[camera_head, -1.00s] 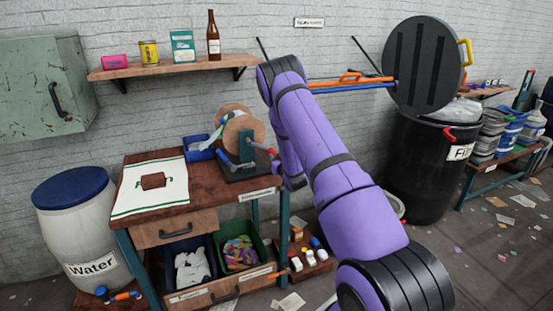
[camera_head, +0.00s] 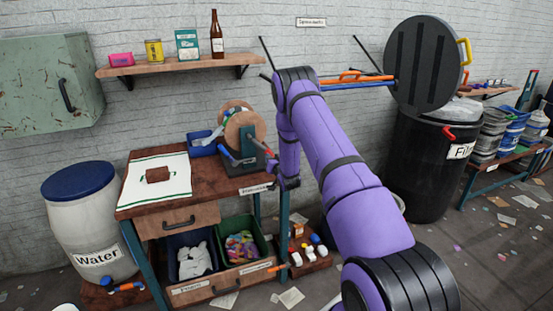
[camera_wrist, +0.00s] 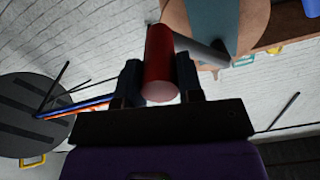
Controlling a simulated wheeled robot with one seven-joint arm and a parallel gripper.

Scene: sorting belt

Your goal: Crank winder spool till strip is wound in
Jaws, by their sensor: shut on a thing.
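The winder spool (camera_head: 236,128), with round wooden flanges on a teal bracket, stands at the right end of the wooden bench. A pale, multicoloured strip (camera_head: 213,137) shows at its left side and between the flanges; how much is wound I cannot tell. My gripper (camera_head: 273,166) is at the spool's right side, partly hidden by my arm. In the wrist view, my gripper (camera_wrist: 159,82) is shut around the red crank handle (camera_wrist: 159,60), one finger on each side. The grey crank arm (camera_wrist: 203,48) runs from the handle toward the teal bracket (camera_wrist: 213,22).
A blue bin (camera_head: 203,143) sits behind the spool's left side. A shelf (camera_head: 180,67) with bottle and boxes hangs above. A black bin (camera_head: 420,175) with its lid raised stands right.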

